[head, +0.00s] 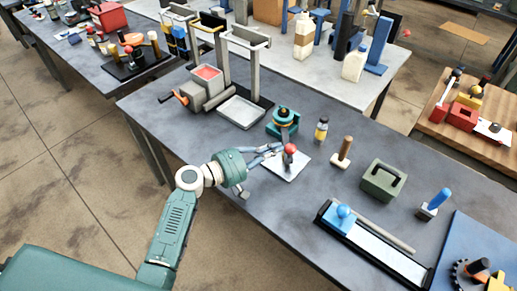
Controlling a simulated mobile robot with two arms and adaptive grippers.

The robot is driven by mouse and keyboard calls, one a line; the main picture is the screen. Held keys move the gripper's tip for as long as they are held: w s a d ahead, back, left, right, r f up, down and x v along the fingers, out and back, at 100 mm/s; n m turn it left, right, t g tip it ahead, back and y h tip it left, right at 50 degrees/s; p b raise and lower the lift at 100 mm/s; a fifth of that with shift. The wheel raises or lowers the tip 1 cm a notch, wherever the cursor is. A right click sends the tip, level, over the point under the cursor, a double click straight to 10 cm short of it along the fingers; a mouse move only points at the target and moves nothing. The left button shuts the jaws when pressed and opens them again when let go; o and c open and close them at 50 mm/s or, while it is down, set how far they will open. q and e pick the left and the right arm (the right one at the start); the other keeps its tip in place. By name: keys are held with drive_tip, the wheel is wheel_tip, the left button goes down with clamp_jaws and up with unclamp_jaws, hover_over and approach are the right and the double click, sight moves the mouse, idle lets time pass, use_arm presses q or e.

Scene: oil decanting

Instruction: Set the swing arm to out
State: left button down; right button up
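A teal round fixture (284,118) with a dark top stands on the grey table. A short dark piece with a red ball knob (290,149) is just in front of it, above a white plate (289,169). It may be the swing arm, but I cannot tell how it joins the fixture. My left gripper (272,153) reaches in from the left beside the knob, at about its height. Its fingers look spread with nothing between them. I cannot tell whether a fingertip touches the knob or its stem. My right gripper is out of view.
A yellow-banded bottle (321,129), a wooden-handled tool (342,152) and a green box with a handle (383,181) stand to the right. A grey tray (241,112) stands behind left. A long blue-knobbed fixture (372,245) lies nearer right. The table's front-left edge runs under my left arm.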

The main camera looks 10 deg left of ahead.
sight(286, 152)
use_arm(q)
drive_tip(key=d+b, duration=0.1)
drive_tip(key=d, duration=0.3)
drive_tip(key=shift+w+f, duration=0.1)
drive_tip(key=shift+w, duration=0.05)
drive_tip(key=shift+w+d, duration=0.15)
drive_tip(key=shift+d, duration=0.45)
